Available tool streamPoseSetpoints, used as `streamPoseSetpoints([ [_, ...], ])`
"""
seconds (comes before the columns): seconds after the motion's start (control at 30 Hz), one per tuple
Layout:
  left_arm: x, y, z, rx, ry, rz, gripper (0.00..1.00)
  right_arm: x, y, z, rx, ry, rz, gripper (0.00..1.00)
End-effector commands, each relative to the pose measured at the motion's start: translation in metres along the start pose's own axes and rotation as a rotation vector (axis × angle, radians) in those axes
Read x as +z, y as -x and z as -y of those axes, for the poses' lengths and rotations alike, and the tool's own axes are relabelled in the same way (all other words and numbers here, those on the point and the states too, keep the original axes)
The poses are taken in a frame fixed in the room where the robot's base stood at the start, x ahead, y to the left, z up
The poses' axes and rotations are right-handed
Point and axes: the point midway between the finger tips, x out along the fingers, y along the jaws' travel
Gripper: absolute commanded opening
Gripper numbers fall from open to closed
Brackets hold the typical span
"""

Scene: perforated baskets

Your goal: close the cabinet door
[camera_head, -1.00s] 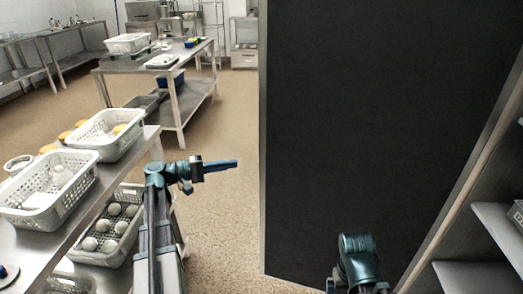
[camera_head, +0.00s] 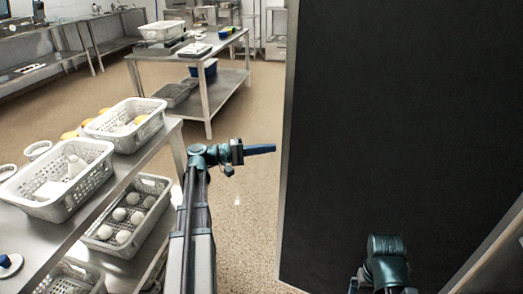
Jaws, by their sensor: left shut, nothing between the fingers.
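The cabinet door (camera_head: 395,130) is a large dark panel with a light metal edge. It stands open and fills the right half of the view. Part of the cabinet frame (camera_head: 490,255) shows at the lower right. My left gripper (camera_head: 262,149) is shut and empty, with its blue fingers pointing right. Its tips appear just left of the door's left edge; I cannot tell whether they touch it. My right arm shows at the bottom right in front of the door, but its gripper fingers are out of sight.
A steel table at the left holds white perforated baskets (camera_head: 60,205), with another basket of white round items (camera_head: 125,218) on its lower shelf. A second steel table (camera_head: 190,50) stands farther back. Speckled floor (camera_head: 245,200) is clear between the tables and the door.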

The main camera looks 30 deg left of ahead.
Motion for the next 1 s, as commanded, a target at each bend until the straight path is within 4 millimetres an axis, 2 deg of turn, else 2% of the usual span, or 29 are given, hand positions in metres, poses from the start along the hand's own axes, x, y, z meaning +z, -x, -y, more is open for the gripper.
streamPoseSetpoints([
  [0.1, 0.001, -0.027, 0.0, 0.0, 0.0, 0.004, 0.0, 0.0, 0.0, 0.0, 0.0, 0.0, 0.0, 1.0],
  [0.27, 0.0, -0.058, 0.0, 0.0, 0.0, 0.003, 0.0, 0.0, 0.0, 0.0, 0.0, 0.0, 0.0, 1.0],
  [0.4, 0.018, -0.044, 0.0, 0.0, 0.0, -0.002, 0.0, 0.0, 0.0, 0.0, 0.0, 0.0, 0.0, 1.0],
  [0.53, 0.027, -0.036, 0.0, 0.0, 0.0, -0.001, 0.0, 0.0, 0.0, 0.0, 0.0, 0.0, 0.0, 1.0],
  [1.0, 0.031, -0.032, 0.0, 0.0, 0.0, 0.0, 0.0, 0.0, 0.0, 0.0, 0.0, 0.0, 0.0, 1.0],
])
